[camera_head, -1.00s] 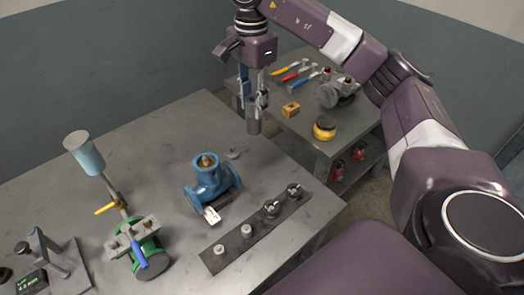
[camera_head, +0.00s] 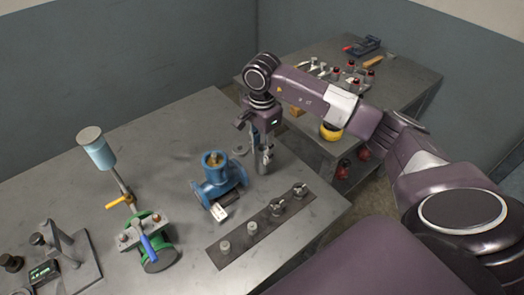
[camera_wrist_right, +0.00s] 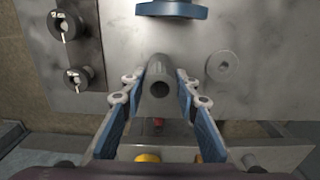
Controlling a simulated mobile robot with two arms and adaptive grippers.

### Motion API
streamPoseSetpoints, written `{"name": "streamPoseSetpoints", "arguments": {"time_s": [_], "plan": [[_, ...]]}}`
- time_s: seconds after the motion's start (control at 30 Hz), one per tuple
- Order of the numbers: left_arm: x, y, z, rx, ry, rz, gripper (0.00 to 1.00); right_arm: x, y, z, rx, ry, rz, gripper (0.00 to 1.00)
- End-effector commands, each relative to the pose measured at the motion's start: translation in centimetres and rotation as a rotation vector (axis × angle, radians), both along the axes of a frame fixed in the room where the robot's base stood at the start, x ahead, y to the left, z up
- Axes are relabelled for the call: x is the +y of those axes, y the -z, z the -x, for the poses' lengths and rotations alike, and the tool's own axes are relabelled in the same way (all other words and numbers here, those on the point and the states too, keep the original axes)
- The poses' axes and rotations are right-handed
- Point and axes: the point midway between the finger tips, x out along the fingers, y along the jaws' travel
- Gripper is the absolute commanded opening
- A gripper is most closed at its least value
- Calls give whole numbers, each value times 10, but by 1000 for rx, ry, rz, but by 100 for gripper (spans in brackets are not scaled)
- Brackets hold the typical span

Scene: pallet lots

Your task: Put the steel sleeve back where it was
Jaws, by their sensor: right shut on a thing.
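The steel sleeve is a plain grey hollow cylinder (camera_head: 262,167), held upright by my right gripper (camera_head: 262,154). A flat grey ring (camera_head: 239,151) lies close by, also seen in the wrist view (camera_wrist_right: 222,66). My left gripper is not in view.
A dark strip (camera_head: 238,248) with several small fittings lies in front of the valve. A green valve (camera_head: 161,258) and a blue-cupped stand (camera_head: 97,153) are at left. A second table (camera_head: 415,75) behind holds tools and a yellow round part (camera_head: 331,132).

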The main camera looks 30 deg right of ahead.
Motion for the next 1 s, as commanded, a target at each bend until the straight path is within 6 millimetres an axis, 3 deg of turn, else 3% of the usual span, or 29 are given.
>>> {"name": "streamPoseSetpoints", "arguments": {"time_s": [0.1,0.43,0.47,0.6,1.0], "plan": [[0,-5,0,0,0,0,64,0,11,0,0,-1,0,0],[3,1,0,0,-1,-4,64,0,16,0,-2,-1,1,0],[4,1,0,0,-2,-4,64,0,17,0,-1,-1,1,29],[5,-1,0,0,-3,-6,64,0,15,0,-1,-1,1,45],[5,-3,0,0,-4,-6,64,0,9,-1,-2,-1,1,46]]}}
